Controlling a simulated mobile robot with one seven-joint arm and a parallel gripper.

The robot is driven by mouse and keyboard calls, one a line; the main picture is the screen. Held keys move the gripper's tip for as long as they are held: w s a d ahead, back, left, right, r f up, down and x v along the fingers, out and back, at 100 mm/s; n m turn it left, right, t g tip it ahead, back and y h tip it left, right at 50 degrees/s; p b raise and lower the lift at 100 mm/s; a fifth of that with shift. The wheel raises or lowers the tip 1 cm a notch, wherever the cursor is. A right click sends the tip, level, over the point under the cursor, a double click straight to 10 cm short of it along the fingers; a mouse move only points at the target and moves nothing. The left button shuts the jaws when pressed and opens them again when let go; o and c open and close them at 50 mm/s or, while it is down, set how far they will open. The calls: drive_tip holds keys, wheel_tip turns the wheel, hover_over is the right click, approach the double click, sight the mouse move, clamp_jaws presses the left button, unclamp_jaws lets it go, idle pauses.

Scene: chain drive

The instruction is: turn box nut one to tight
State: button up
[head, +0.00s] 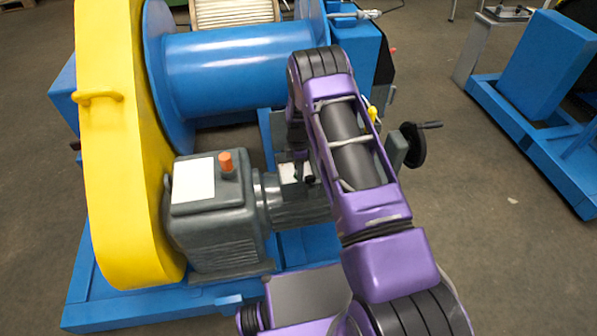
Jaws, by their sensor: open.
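A grey gearbox (215,225) with a white plate (193,180) and an orange cap (226,162) on top stands on the blue base frame, beside the yellow guard. A ribbed grey motor (300,208) joins its right side. I cannot make out box nut one; it is too small to tell or hidden. My purple arm reaches from the bottom right over the motor's right end, bends at the top and drops behind itself.
The tall yellow guard (112,150) rises left of the gearbox. A blue drum (235,68) lies behind. A black handwheel (413,145) sticks out right of my arm. The blue base frame (150,308) runs below. Bare floor (490,220) lies between this machine and another blue machine (545,65).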

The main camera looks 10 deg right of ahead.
drive_tip(key=shift+f, duration=0.2)
drive_tip(key=shift+c, duration=0.2)
clamp_jaws()
